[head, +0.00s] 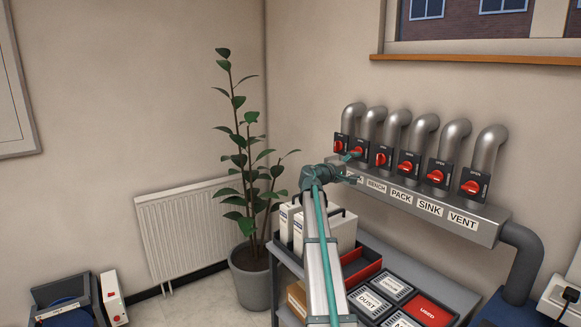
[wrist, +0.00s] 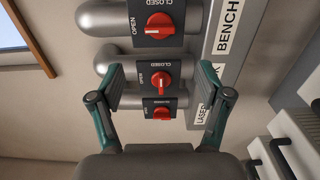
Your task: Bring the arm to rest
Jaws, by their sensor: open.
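My gripper (head: 352,166) is at the left end of a row of pipe valves in the head view. In the wrist view my gripper (wrist: 163,82) is open, its two fingers wide apart. A red valve knob (wrist: 160,80) shows between the fingertips, with another red knob (wrist: 163,113) beyond it; neither appears gripped. A third red knob (wrist: 160,26) is at the top, by the BENCH label (wrist: 229,27). The LASER label (wrist: 202,114) is partly hidden by a finger. My arm reaches up from the bottom of the head view.
The grey manifold (head: 490,229) carries several valves and bent pipes on the wall. Below it is a grey table (head: 455,291) with labelled bins and a red tray (head: 362,272). A potted plant (head: 250,277) and a radiator (head: 185,230) are to the left.

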